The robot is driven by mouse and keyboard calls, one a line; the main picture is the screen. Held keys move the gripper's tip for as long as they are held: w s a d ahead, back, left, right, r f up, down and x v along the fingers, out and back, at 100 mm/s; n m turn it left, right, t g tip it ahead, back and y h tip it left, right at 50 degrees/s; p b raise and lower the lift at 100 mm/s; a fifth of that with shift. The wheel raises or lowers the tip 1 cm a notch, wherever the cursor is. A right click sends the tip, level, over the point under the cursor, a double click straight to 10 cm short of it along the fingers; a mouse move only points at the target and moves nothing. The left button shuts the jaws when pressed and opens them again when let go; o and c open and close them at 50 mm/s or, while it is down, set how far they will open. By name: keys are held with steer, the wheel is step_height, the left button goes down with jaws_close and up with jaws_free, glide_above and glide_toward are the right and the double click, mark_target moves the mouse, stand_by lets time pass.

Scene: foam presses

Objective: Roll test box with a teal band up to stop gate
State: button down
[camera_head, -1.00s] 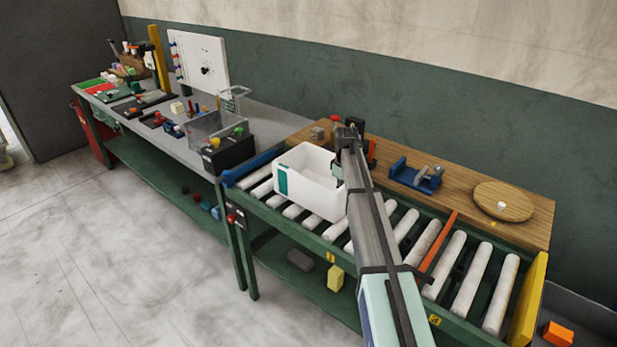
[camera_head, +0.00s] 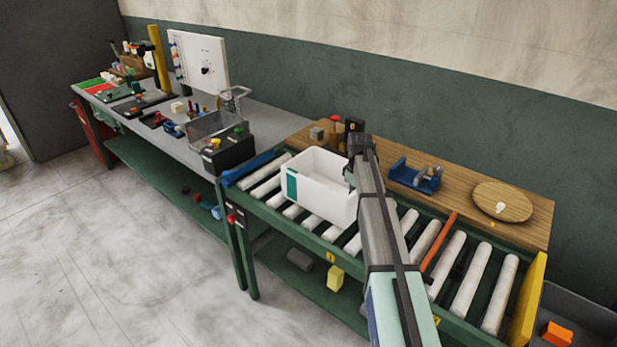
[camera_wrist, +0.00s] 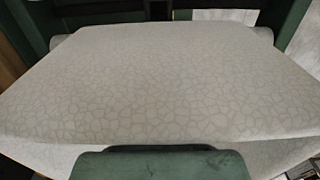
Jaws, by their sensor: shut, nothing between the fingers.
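The test box (camera_head: 325,205) is a white open-topped box with a teal band (camera_head: 292,185) on its left corner. It sits upright on the left half of the roller conveyor. My gripper (camera_head: 350,180) is shut and empty at the box's right end, by its upper rim. My arm hides part of that end, and I cannot tell whether the fingers touch it. An orange bar (camera_head: 438,248), apparently the stop gate, crosses the rollers to the right, apart from the box. The wrist view shows a pale mottled surface (camera_wrist: 160,85) filling most of the picture.
Bare rollers (camera_head: 424,240) lie between the box and the orange bar. A yellow plate (camera_head: 528,300) closes the conveyor's right end. A wooden shelf (camera_head: 460,190) behind bears a blue fixture (camera_head: 413,176) and a round board (camera_head: 502,202). A grey workbench stands left.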

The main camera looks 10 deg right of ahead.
steer(key=shift+s+d+p, duration=0.4)
steer(key=shift+s+d, duration=1.95)
steer(key=shift+s, duration=0.15)
steer(key=shift+s+d+p, duration=0.35)
steer(key=shift+s+d, duration=1.7)
steer(key=shift+s, duration=0.2)
steer(key=shift+s+d+p, duration=0.3)
steer(key=shift+s+d, duration=1.7)
steer(key=shift+s, duration=0.2)
steer(key=shift+s+d+p, duration=0.4)
steer(key=shift+s+d, duration=2.05)
steer(key=shift+s, duration=0.25)
steer(key=shift+w+a, duration=0.9)
steer(key=shift+w, duration=0.1)
step_height(320, 180, up, 16)
steer(key=p, duration=0.7)
